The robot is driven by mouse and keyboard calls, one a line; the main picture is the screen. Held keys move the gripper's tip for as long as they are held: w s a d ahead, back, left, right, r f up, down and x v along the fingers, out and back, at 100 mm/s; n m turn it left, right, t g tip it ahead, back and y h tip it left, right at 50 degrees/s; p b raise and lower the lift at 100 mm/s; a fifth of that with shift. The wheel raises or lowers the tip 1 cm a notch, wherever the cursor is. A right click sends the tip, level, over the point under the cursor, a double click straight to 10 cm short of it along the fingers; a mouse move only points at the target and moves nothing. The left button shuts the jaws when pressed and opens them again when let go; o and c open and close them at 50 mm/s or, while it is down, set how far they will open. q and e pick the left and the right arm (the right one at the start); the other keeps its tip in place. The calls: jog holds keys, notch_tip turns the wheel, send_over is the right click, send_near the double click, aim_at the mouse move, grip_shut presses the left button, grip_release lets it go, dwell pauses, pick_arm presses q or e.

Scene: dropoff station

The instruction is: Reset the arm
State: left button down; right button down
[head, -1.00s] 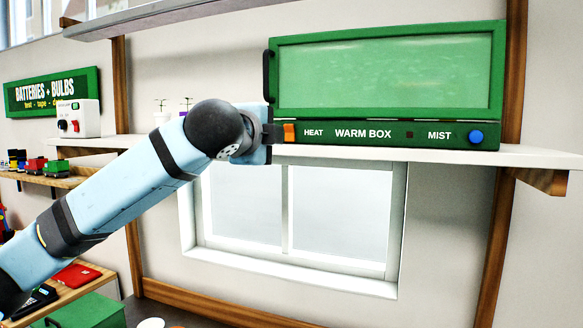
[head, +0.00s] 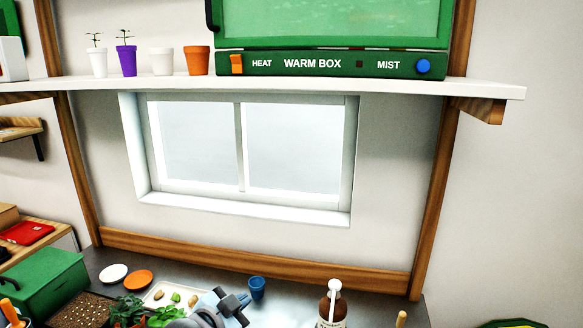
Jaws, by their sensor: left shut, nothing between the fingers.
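My left gripper (head: 240,301) is low at the bottom edge of the head view, over the dark worktop (head: 215,268). It is shut and empty, just left of and below a small blue pot (head: 257,287); I cannot tell whether they touch. Most of its arm is out of the picture. The green warm box (head: 330,63) stands on the white shelf above, with an orange HEAT switch (head: 236,63) and a blue MIST button (head: 423,66). My right gripper is not in view.
A white tray (head: 150,300) with small items, leafy plants (head: 128,310) and a green toolbox (head: 45,283) lie left of the gripper. A brown bottle (head: 331,308) with a white top stands to its right. Several pots line the shelf (head: 300,85).

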pick_arm(q)
jog(key=s+a+f+n+g+y, duration=0.1)
jog(key=s+a+f+n, duration=0.3)
jog(key=s+f, duration=0.9)
jog(key=s+a+f+n+y, duration=0.2)
jog(key=s+a+f+n, duration=0.2)
jog(key=s+f, duration=0.9)
jog(key=s+a, duration=0.1)
jog(key=s, duration=0.1)
jog(key=shift+s+a+f+g+y, duration=0.2)
jog(key=shift+s+g+y, duration=0.15)
jog(key=shift+g+y, duration=0.05)
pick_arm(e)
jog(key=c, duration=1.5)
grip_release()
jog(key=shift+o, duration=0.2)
